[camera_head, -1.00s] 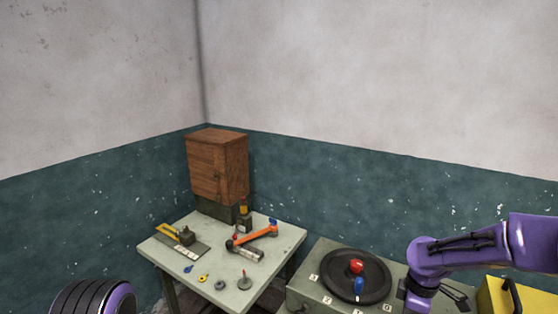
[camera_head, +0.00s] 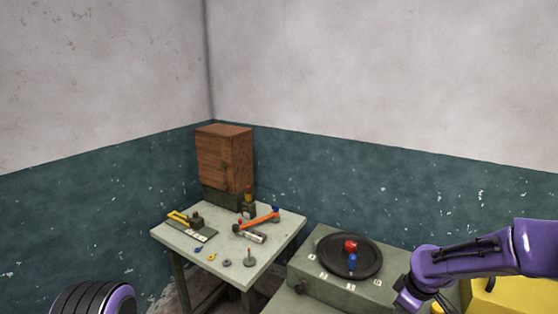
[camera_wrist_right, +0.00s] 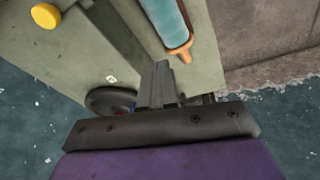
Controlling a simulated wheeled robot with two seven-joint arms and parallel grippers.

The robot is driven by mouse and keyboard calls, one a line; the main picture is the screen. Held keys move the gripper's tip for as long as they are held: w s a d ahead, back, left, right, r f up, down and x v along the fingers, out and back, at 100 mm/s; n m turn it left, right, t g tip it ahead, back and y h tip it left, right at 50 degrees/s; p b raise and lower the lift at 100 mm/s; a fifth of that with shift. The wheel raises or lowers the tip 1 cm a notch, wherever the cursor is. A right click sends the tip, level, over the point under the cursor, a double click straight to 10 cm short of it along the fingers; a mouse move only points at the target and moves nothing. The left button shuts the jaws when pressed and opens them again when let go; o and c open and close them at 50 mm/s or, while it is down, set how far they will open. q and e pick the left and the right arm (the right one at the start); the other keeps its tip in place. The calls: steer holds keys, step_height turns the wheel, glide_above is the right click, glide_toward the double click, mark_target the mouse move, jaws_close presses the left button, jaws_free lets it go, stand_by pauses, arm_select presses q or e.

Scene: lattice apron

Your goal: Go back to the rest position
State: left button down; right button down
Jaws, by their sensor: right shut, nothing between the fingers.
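My right arm comes in from the right in the head view, and its wrist end (camera_head: 408,296) hangs beside the grey-green console. In the right wrist view my right gripper (camera_wrist_right: 160,72) has its fingers together, with nothing between them. My left gripper is out of view; only a dark and purple part of my left arm shows at the bottom left.
A pale table (camera_head: 190,251) with several tools stands left of the console. A brown wooden cabinet (camera_head: 222,158) is behind it, in the corner. A yellow box (camera_head: 515,297) stands at the right. The wrist view shows a light-blue cylinder (camera_wrist_right: 164,18) and a yellow knob (camera_wrist_right: 46,15).

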steer(key=s+a+f+m+t+h+b, duration=0.1)
steer(key=s+f+m+t+b, duration=0.1)
steer(key=s+f+m+b, duration=0.45)
steer(key=s+a+f+m+t+h+b, duration=0.15)
steer(key=s+f+m, duration=0.4)
steer(key=f, duration=0.75)
steer(key=s+f+m+g+b, duration=0.1)
steer(key=s+f+b, duration=0.2)
steer(key=s+f, duration=0.4)
steer(key=s+d+f+m+g+h+b, duration=0.1)
steer(key=s+f+m+g+b, duration=0.1)
steer(key=s+f, duration=0.6)
steer(key=s+b, duration=0.1)
steer(key=s, duration=0.6)
steer(key=shift+d+f, duration=0.15)
steer(key=shift+d, duration=0.1)
steer(key=shift+h, duration=0.25)
